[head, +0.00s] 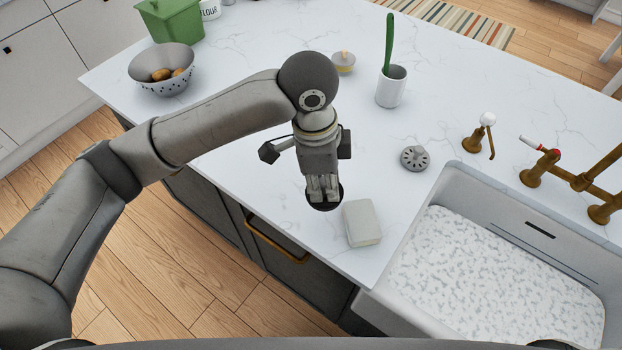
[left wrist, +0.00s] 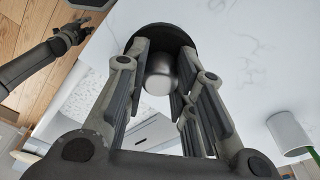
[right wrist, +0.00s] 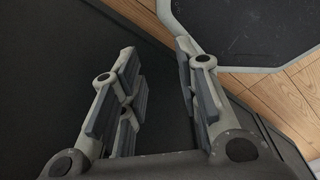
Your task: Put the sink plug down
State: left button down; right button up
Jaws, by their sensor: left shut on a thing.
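The sink plug (head: 325,207) is a dark round disc under my left gripper (head: 321,188), over the white counter near its front edge. In the left wrist view the plug (left wrist: 160,36) shows its black disc and a silver knob, with my left fingers shut around the knob. The gripper points down and hides much of the plug in the head view. I cannot tell whether the disc touches the counter. My right gripper (right wrist: 160,95) is open and empty in the right wrist view, away from the counter top.
A pale sponge-like block (head: 361,223) lies just right of the plug. A grey slotted disc (head: 415,158), a white cup (head: 391,88) with a green-handled brush and the sink (head: 440,190) are further right. A colander (head: 150,62) stands far left. Counter left of the gripper is clear.

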pick_arm(q)
jog(key=w+f, duration=0.2)
jog(key=w+a+f+p, duration=0.1)
jog(key=f, duration=0.1)
jog(key=w+a+f, duration=0.1)
jog(key=w+f, duration=0.1)
jog(key=shift+w+a, duration=0.1)
jog(key=shift+w, duration=0.25)
jog(key=f+p, duration=0.2)
jog(key=f, duration=0.1)
jog(key=shift+w+a+f, duration=0.1)
jog(key=shift+w, duration=0.1)
jog(key=shift+f, duration=0.25)
jog(key=shift+f, duration=0.15)
jog(key=c, duration=1.2)
grip_release()
notch_tip(320, 180, up, 12)
jog(key=a+b, duration=0.1)
jog(key=b, duration=0.1)
jog(key=shift+a, duration=0.2)
